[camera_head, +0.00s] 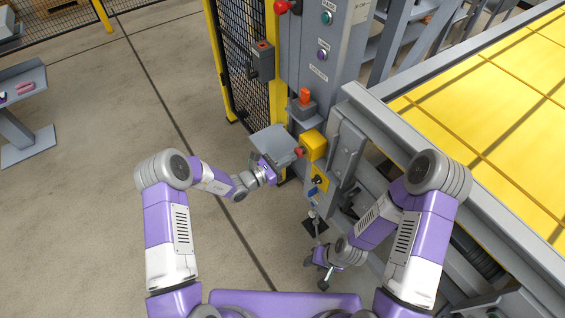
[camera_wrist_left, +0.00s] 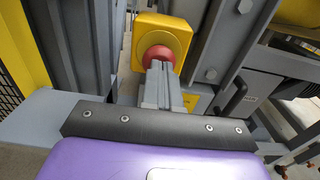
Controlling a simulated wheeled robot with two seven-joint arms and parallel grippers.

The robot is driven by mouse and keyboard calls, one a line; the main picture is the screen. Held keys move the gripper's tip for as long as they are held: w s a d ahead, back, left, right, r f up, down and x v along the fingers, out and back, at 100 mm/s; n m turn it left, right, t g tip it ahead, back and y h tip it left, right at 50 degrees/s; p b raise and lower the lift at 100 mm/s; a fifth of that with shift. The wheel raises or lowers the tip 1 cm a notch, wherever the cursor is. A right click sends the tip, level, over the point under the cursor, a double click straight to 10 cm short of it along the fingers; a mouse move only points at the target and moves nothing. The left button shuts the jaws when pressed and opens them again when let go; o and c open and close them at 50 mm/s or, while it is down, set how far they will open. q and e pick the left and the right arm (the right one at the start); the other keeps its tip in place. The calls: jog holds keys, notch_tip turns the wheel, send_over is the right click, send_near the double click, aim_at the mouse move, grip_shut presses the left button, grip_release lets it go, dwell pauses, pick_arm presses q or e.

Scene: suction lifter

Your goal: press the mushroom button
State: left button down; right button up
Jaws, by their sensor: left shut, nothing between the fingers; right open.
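The red mushroom button (camera_head: 300,151) sticks out of a yellow box (camera_head: 314,144) on the grey machine post. In the left wrist view the red button (camera_wrist_left: 158,54) is at top centre on the yellow box (camera_wrist_left: 150,24). My left gripper (camera_wrist_left: 161,82) is shut and empty. Its fingertips point at the button and overlap its lower edge; I cannot tell whether they touch. In the head view my left gripper (camera_head: 276,165) is just left of the button, its tips partly hidden. My right gripper (camera_head: 316,274) is open and empty, low beside the machine frame.
A grey plate (camera_head: 274,141) is close beside my left gripper. A control panel (camera_head: 340,40) with several knobs stands above, next to black mesh fencing (camera_head: 240,60). A yellow-topped table (camera_head: 490,110) fills the right. Open floor (camera_head: 110,110) lies to the left.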

pick_arm(q)
jog(key=shift+x, duration=0.85)
jog(key=shift+r, duration=0.1)
jog(key=p+v, duration=0.2)
jog(key=v, duration=1.2)
